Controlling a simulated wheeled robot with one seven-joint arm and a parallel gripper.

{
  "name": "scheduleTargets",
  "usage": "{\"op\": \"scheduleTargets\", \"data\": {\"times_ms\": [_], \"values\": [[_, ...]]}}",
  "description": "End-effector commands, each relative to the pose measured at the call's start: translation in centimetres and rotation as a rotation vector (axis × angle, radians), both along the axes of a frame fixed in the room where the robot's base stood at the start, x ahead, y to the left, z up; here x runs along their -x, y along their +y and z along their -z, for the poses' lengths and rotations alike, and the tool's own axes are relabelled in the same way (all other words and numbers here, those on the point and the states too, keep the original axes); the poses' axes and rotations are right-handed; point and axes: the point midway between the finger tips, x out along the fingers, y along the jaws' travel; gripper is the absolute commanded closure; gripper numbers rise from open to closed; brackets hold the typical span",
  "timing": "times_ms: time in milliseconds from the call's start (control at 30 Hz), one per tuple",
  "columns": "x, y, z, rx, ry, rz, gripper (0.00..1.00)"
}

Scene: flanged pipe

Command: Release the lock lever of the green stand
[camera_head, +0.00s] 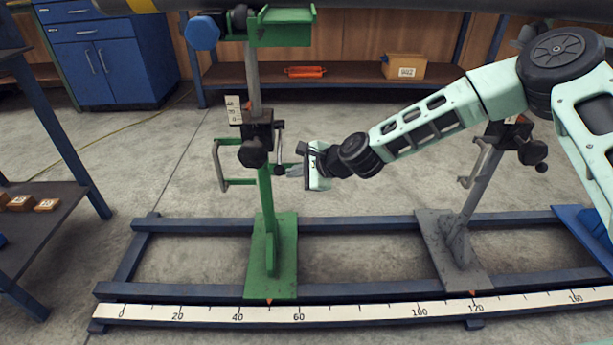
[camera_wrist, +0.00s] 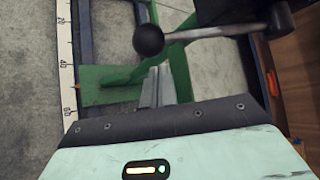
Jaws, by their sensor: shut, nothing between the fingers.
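The green stand (camera_head: 266,215) stands upright on the blue floor frame, with a black clamp block (camera_head: 258,135) on its post. Its lock lever (camera_head: 279,148) hangs down on the right side of the clamp and ends in a black ball knob. In the wrist view the lever (camera_wrist: 205,36) crosses the top, with the ball knob (camera_wrist: 148,39) at its left end. My gripper (camera_head: 283,171) is close to the right of the knob; its fingers (camera_wrist: 158,84) are shut and empty. I cannot tell whether they touch the knob.
A green side handle (camera_head: 219,165) sticks out left of the post. A grey stand (camera_head: 468,205) is to the right. A large pipe (camera_head: 400,8) runs overhead. A ruler strip (camera_head: 350,308) lies along the frame's front. Shelves stand behind and at the left.

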Motion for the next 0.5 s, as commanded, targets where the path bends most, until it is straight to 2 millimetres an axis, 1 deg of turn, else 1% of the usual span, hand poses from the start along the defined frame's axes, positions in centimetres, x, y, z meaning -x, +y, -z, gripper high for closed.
{"op": "scheduleTargets", "data": {"times_ms": [200, 500], "values": [[0.83, 0.64, -0.86, 0.001, 0.001, 0.001, 1.00], [0.89, 0.68, -0.97, 0.001, 0.002, 0.002, 1.00]]}}
